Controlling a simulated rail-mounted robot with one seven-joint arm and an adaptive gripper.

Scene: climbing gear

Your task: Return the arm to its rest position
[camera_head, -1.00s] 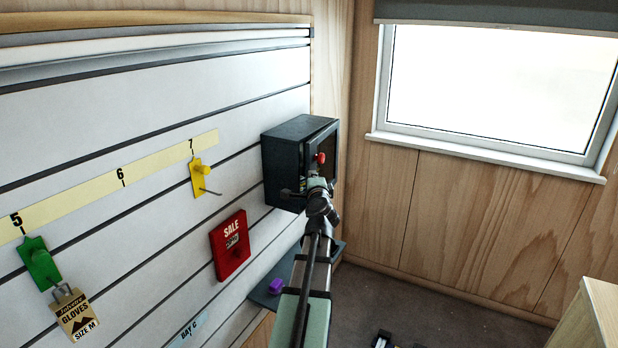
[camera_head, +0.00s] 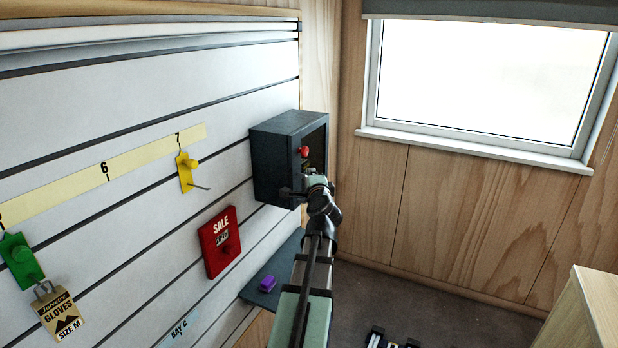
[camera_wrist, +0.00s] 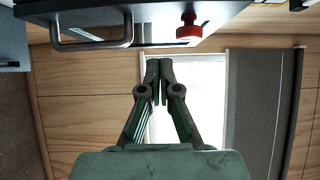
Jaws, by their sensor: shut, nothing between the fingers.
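My gripper (camera_wrist: 159,66) shows in the wrist view with its two dark fingertips pressed together and nothing between them. In the head view my arm reaches up from the bottom to just in front of a dark box (camera_head: 275,160) on the wall, and its fingertips cannot be made out there. A red knob (camera_head: 304,151) shows at the box's front. In the wrist view the red knob (camera_wrist: 188,31) and a grey bar handle (camera_wrist: 92,44) lie just beyond the fingertips, at the top, apart from them.
The slatted wall carries a yellow hook (camera_head: 186,172), a green hook (camera_head: 20,260) with a gloves tag (camera_head: 58,312), and a red sale sign (camera_head: 219,241). A purple block (camera_head: 267,284) lies on a dark shelf (camera_head: 290,262). A wooden cabinet (camera_head: 590,315) stands lower right.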

